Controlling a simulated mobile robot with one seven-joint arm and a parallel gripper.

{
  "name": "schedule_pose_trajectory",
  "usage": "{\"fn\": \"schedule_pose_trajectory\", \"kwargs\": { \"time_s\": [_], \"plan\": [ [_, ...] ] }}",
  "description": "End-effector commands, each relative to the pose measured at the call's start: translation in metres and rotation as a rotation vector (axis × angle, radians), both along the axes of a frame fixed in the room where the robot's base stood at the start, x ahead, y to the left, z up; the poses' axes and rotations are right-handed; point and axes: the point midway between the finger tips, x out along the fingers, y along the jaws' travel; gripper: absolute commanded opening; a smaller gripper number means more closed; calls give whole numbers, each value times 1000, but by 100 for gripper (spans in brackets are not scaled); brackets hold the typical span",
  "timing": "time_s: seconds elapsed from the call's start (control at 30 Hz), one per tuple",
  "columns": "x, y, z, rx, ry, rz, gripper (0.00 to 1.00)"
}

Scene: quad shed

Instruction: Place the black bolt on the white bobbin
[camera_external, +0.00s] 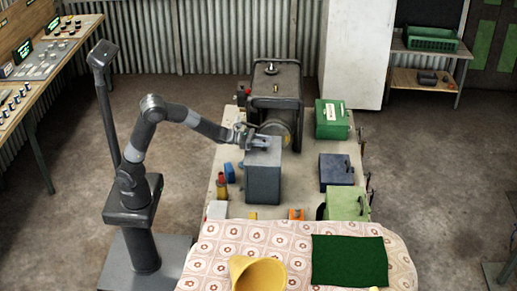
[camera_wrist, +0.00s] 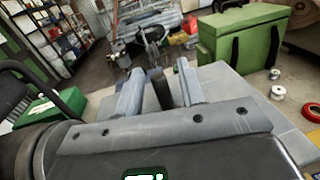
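My gripper (camera_wrist: 161,88) is open over a grey block. A dark upright cylinder, apparently the black bolt (camera_wrist: 163,92), stands between its two fingers in the wrist view, with a small gap visible on each side. In the external view my gripper (camera_external: 258,142) is at the top of the grey block (camera_external: 263,182), and the bolt cannot be made out. I cannot pick out the bobbin in the external view.
A large dark machine (camera_external: 276,92) stands behind the block. A green case (camera_external: 332,118), a blue case (camera_external: 336,171) and a light green case (camera_external: 347,204) line the table's right side. Small blue, red and orange items lie around the block. A patterned cloth (camera_external: 215,250) covers the front.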

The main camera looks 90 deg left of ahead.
Motion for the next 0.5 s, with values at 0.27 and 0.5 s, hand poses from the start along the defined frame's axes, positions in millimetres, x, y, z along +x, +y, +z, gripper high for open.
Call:
{"fn": "schedule_pose_trajectory", "kwargs": {
  "time_s": [0.27,0.5],
  "plan": [
    [0,0,0,0,0,0,20],
    [0,0,0,0,0,0,0]
  ]
}}
